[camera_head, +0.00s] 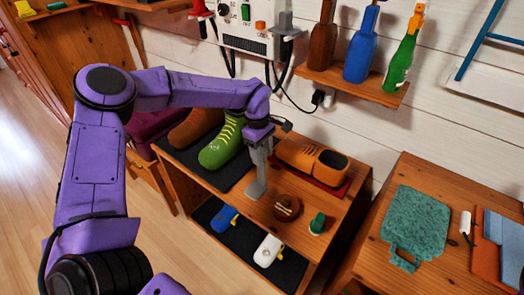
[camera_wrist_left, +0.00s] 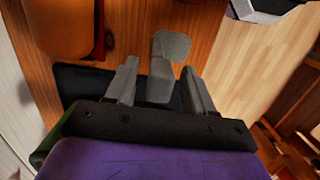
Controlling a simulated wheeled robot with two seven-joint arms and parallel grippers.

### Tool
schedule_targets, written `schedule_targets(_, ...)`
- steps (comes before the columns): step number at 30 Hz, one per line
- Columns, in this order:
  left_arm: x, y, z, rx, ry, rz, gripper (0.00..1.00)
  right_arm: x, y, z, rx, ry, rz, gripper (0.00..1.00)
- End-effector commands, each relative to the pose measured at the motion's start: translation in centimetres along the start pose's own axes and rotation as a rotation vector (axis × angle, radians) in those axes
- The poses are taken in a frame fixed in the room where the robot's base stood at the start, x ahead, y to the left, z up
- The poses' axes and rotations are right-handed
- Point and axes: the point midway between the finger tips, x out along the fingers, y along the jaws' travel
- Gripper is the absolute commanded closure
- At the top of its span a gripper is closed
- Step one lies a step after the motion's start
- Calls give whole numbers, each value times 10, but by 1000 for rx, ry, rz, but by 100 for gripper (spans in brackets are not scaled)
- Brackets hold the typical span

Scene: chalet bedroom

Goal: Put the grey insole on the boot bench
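The grey insole (camera_head: 256,184) is at the boot bench (camera_head: 341,207), below my left gripper (camera_head: 261,158). In the left wrist view the insole (camera_wrist_left: 163,75) lies between the two grey fingers, with a narrow gap on each side. My left gripper (camera_wrist_left: 160,66) is open around it and does not visibly clamp it. I cannot tell whether the insole's lower end touches the bench. My right gripper is not in view.
A green boot (camera_head: 222,148) stands left of the gripper and an orange shoe (camera_head: 313,158) right of it. A round brown item (camera_head: 287,207) and a small green item (camera_head: 318,224) stand close by. Blue (camera_head: 224,218) and white (camera_head: 268,251) items lie on the front dark mat (camera_head: 205,214).

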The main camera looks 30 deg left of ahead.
Motion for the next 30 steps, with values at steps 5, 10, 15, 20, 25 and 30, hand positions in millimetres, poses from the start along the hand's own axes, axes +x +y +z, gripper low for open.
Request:
schedule_targets(5, 0, 0, 0, 0, 0, 0, 43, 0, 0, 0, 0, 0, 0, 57)
schedule_targets(10, -5, 0, 1, 0, 1, 1, 43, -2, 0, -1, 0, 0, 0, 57)
schedule_targets(15, -38, 1, 1, -1, -1, 6, 43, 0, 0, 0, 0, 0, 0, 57)
schedule_targets(20, -80, 1, 0, -1, 2, 5, 43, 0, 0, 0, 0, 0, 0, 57)
schedule_targets(25, -113, 0, 0, 0, 1, 2, 43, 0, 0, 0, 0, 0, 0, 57)
schedule_targets(30, -124, 0, 1, 1, 0, -1, 43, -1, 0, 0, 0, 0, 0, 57)
